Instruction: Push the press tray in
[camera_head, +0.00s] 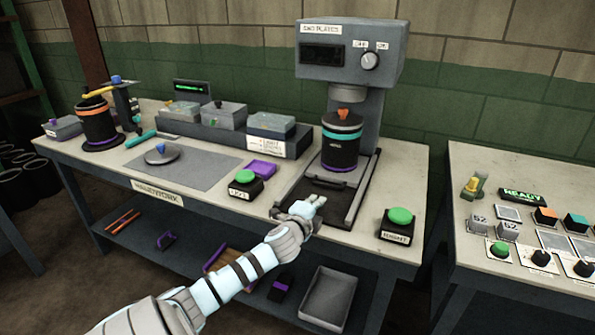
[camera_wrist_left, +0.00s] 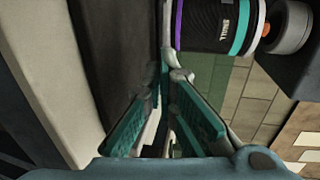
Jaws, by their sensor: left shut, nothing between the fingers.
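The press (camera_head: 350,50) is a grey machine with a dial and a dark display, standing on the right part of the bench. My left gripper (camera_head: 318,200) is shut and empty at the front edge of the tray; contact is hard to tell. My right gripper is out of view.
A green button (camera_head: 244,177) stands left of the tray and another green button (camera_head: 399,216) stands right of it. A grey mat (camera_head: 190,165) and several bins (camera_head: 222,112) are further left. A second table (camera_head: 520,270) stands at the right beyond a gap.

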